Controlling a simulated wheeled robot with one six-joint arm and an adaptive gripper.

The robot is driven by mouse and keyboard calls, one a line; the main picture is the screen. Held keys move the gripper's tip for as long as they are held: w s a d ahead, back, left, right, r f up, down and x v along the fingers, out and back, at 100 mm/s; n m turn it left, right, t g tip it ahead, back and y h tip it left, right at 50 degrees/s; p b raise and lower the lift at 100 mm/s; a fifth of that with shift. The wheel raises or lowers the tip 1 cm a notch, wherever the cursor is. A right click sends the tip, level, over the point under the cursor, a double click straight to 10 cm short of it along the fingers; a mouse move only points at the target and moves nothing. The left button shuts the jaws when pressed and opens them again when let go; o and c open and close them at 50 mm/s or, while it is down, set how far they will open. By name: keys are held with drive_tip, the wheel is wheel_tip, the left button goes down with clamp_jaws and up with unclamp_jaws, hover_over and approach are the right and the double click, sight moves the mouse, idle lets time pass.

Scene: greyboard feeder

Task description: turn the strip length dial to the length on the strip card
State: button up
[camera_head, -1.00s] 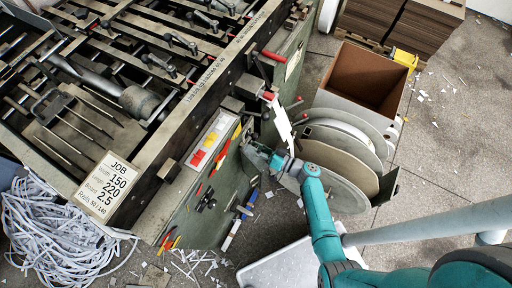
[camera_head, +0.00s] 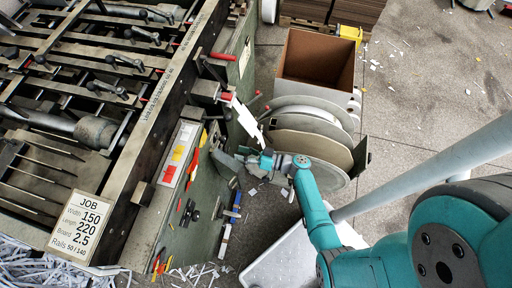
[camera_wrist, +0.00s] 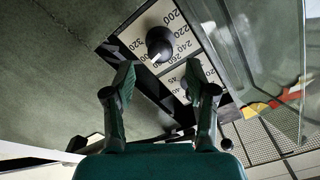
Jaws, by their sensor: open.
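The dial is a black knob (camera_wrist: 160,42) with a white pointer line, on a white scale plate (camera_wrist: 140,22) marked from 200 to 320. The pointer aims down-left, away from the 220 at the right; its exact reading is unclear. My gripper (camera_wrist: 158,79) is open and empty, its fingers below the knob in the picture and apart from it. In the head view my gripper (camera_head: 230,161) is beside the green machine side, and the dial cannot be made out. A JOB card (camera_head: 82,222) reads Width 150, Length 220, Board 2.5, Rails 50/140. I see no card labelled strip.
A second scale plate (camera_wrist: 178,84) lies beside the dial plate. Large reel discs (camera_head: 312,146) stand right of my gripper, near an open cardboard box (camera_head: 317,65). Red-tipped levers (camera_head: 222,56) stick out from the machine. Pale strips (camera_head: 45,262) lie heaped on the floor.

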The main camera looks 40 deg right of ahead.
drive_tip(key=v, duration=0.6)
idle(0.7)
